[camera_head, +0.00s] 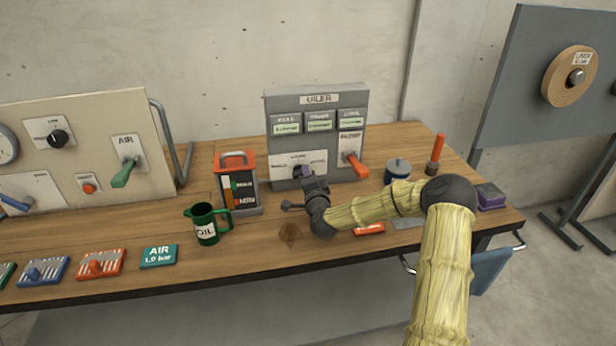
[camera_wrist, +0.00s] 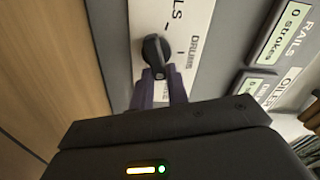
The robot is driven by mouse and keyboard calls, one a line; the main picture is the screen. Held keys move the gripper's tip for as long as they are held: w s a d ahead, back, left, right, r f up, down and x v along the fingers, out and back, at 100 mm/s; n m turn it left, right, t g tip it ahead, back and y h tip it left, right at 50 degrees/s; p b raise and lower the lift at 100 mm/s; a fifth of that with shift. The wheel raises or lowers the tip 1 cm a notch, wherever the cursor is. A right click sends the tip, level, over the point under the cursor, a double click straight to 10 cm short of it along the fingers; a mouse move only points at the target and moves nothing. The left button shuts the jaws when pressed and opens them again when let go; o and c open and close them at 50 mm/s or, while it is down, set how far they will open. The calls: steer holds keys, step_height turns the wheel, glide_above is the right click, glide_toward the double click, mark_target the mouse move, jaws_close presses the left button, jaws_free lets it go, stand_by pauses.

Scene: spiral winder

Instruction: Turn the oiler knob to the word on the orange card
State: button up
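The oiler (camera_head: 318,99) is a grey upright panel at the back of the bench. Its black knob (camera_wrist: 155,52) sits on a white plate (camera_wrist: 178,25) where RAILS and DRUMS are readable; a third word is partly hidden. My gripper (camera_head: 302,172) is at this knob in the head view. In the wrist view its two purple fingers (camera_wrist: 162,78) stand slightly apart, with the knob's narrow end between their tips; whether they press on it is unclear. An orange card (camera_head: 369,228) lies partly behind my arm, its word unreadable.
A red lever (camera_head: 355,164) sticks out right of the knob. An orange-and-black box (camera_head: 237,183) and a green oil jug (camera_head: 206,223) stand to the left.

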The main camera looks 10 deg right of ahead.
steer(key=o, duration=0.4)
steer(key=shift+c, duration=0.2)
steer(key=s+b, duration=0.1)
steer(key=s, duration=1.6)
steer(key=shift+s+b, duration=0.15)
steer(key=shift+b, duration=0.2)
